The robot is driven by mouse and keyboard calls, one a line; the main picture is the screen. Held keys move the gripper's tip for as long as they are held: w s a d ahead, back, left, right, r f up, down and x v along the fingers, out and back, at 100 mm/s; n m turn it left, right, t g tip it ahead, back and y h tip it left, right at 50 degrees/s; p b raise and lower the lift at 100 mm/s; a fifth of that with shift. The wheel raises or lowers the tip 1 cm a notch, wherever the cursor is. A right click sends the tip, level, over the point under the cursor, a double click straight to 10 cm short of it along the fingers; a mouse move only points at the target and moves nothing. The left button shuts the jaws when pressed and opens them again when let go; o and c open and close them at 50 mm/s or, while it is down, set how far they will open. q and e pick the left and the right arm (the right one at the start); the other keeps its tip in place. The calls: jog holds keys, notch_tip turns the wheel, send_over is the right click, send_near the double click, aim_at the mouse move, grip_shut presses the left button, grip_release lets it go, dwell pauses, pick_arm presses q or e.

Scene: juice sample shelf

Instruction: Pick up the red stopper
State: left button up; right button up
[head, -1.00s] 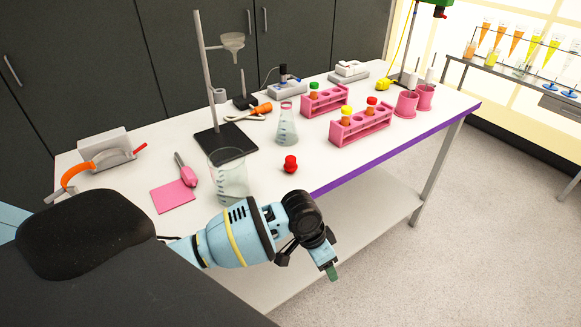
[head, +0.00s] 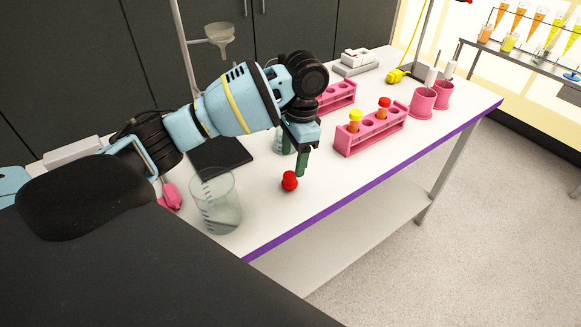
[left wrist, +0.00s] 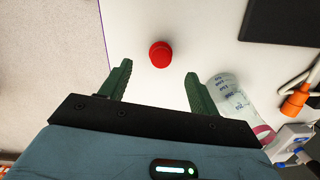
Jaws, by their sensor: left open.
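The red stopper (head: 290,181) stands on the white table (head: 262,222) near its purple-edged front side. My left gripper (head: 302,160) is above the table, just over and behind the stopper in the head view, and points down. In the left wrist view the stopper (left wrist: 161,54) lies ahead of the gripper (left wrist: 157,80), roughly centred between the two green fingers and beyond their tips. The fingers are apart with nothing between them. My right gripper does not show.
A glass beaker (head: 219,205) stands left of the stopper. A pink rack (head: 372,136) with capped tubes stands to the right.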

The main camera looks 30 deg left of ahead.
aim_at(290, 174)
pick_arm(q)
jog(key=shift+w+a, duration=0.1)
jog(key=shift+s, duration=0.25)
jog(key=shift+s+d+f, duration=0.1)
jog(key=shift+d+f, duration=0.1)
jog(key=shift+a+f, duration=0.1)
jog(key=shift+f, duration=0.8)
jog(key=shift+s+a+f, duration=0.1)
jog(key=shift+a+f, duration=0.1)
jog(key=shift+f, duration=1.15)
jog(key=shift+a+f, duration=0.15)
jog(key=shift+f, duration=1.15)
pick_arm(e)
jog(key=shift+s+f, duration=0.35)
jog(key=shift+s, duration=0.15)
pick_arm(q)
jog(key=c, duration=1.1)
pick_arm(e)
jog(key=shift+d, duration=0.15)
pick_arm(q)
jog(key=shift+o, duration=0.2)
jog(key=shift+r, duration=0.1)
